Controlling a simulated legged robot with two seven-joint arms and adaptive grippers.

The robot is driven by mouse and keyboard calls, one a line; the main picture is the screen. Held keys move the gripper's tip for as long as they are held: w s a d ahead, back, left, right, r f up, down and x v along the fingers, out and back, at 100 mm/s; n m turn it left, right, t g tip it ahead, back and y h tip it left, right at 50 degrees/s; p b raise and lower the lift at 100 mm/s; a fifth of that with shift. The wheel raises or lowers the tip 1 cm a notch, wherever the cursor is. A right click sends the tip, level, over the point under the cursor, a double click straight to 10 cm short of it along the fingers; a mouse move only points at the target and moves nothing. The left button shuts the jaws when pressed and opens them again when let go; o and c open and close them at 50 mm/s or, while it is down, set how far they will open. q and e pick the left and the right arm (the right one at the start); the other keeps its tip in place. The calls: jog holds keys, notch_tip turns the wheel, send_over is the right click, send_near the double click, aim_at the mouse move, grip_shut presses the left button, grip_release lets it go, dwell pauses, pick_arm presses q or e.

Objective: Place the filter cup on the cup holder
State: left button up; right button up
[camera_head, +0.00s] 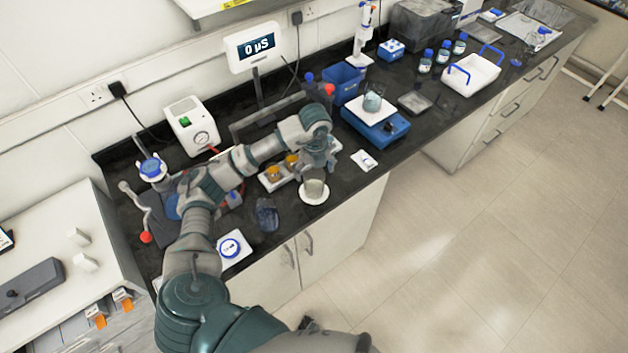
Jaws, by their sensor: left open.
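A small pale grey cup (314,187), which looks like the filter cup, stands upright on a round white base (314,198) near the bench's front edge. That base may be the cup holder; I cannot tell for sure. My left gripper (317,172) is open, pointing down just above and around the cup's top. Its fingers are small in view, and I cannot tell whether they touch the cup. My left arm reaches across the bench from the lower left and hides part of it. My right gripper is not in view.
A white tray with amber jars (272,174) sits just left of the gripper. A blue stirrer (377,128) carries a beaker (372,102) at right. A blue-rimmed vessel (151,168) stands at left. A white square with a blue ring (230,247) lies in front.

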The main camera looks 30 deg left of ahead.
pick_arm(q)
notch_tip(320, 180, up, 6)
jog(key=shift+s+f, duration=0.1)
jog(key=shift+f, duration=0.15)
jog(key=shift+f, duration=0.1)
dwell(0.4)
